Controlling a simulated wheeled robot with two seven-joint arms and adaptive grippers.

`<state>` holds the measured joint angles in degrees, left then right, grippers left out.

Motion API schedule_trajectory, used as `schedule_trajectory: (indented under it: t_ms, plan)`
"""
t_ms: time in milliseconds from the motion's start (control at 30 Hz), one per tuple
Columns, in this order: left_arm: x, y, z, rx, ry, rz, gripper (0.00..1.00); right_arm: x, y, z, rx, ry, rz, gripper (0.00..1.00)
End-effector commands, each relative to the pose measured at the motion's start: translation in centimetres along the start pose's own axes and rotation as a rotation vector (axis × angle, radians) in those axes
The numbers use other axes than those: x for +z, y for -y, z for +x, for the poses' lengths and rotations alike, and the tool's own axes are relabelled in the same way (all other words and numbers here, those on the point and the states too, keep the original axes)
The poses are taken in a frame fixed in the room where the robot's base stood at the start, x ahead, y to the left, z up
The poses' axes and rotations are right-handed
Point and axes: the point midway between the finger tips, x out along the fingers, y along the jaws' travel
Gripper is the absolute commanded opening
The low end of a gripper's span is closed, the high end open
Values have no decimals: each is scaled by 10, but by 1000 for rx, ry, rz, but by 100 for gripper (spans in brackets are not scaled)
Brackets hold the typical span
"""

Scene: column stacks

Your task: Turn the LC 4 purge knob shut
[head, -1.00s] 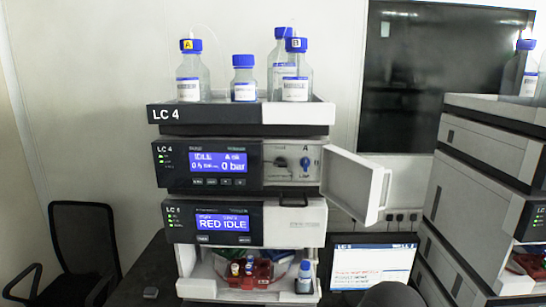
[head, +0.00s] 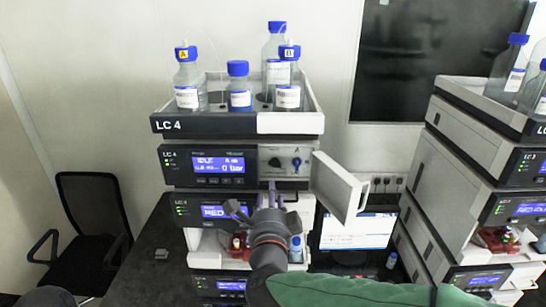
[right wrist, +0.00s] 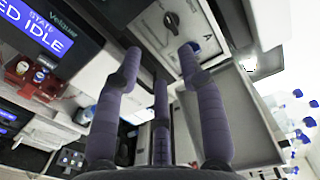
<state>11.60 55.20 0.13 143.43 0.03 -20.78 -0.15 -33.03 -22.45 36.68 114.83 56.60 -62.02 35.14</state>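The LC 4 stack (head: 236,124) stands in the middle of the head view. Its pump module has a display with IDLE and an open white door (head: 340,187) on its right. Behind the door opening, the dark purge knob (head: 274,162) sits on a pale panel beside a blue part (head: 296,162). The right wrist view shows the knob (right wrist: 170,22) beyond the fingertips, not touched. My right gripper (head: 255,198) is in front of the stack, below the knob, with fingers spread. In the right wrist view (right wrist: 160,52) it is open and empty. My left gripper is not in view.
Blue-capped bottles (head: 238,88) stand in the stack's top tray. A second stack (head: 470,150) is at the right, with a monitor (head: 357,232) between. The open door stands close to the right of my gripper. A chair (head: 90,225) is at the left.

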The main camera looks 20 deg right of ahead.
Motion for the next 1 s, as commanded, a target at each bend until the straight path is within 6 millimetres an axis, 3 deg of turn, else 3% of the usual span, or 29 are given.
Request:
schedule_trajectory:
  t_ms: [67, 233, 700, 1000]
  plan:
    - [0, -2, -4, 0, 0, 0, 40, -1, 10, -3, -8, -7, 27, 40]
    - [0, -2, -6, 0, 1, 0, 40, -3, 12, 6, -10, -14, 38, 40]
    - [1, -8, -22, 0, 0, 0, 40, -4, 13, 83, -9, -14, 34, 40]
    - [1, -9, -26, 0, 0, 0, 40, -4, 13, 104, -11, -10, 34, 40]
